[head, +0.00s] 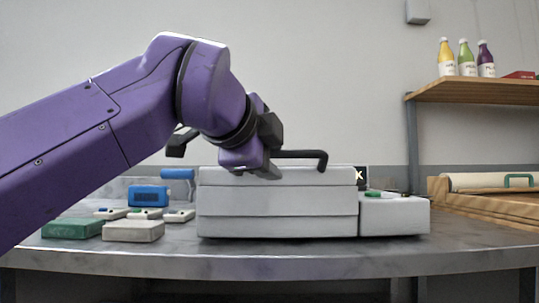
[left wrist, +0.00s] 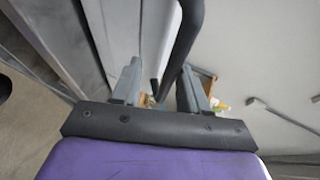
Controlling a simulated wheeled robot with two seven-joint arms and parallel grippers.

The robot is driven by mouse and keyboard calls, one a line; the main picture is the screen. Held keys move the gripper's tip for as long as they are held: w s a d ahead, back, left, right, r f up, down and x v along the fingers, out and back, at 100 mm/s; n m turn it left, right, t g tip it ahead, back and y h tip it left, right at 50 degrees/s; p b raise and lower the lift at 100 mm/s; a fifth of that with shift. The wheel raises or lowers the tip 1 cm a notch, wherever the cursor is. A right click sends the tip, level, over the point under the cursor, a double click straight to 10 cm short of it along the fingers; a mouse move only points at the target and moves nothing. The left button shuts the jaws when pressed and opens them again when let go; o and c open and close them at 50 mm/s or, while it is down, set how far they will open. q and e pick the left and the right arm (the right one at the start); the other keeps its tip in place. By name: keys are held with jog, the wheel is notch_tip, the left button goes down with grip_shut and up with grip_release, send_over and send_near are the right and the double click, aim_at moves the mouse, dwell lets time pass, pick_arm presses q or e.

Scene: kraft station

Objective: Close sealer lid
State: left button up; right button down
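The sealer (head: 278,225) is a pale grey box on the table in the middle of the head view. Its lid (head: 300,177) looks level and down on the body; I see no open gap at the front. A dark bar handle (head: 306,154) stands on the lid's top. My left gripper (head: 268,170) is at the left part of this handle, just above the lid. In the left wrist view the gripper's fingers (left wrist: 158,88) are apart, and the dark handle (left wrist: 182,45) runs between them, nearer the right finger. My right gripper is in neither view.
A lower grey unit with a green button (head: 373,195) adjoins the sealer's right side. Green (head: 72,229) and grey (head: 133,231) blocks, a blue device (head: 149,196) and several small items lie to its left. A wooden shelf (head: 480,91) with bottles is at right.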

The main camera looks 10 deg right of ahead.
pick_arm(q)
jog(key=shift+s+a+r, duration=0.1)
jog(key=shift+r, duration=0.05)
jog(key=v, duration=1)
jog(key=shift+s, duration=0.2)
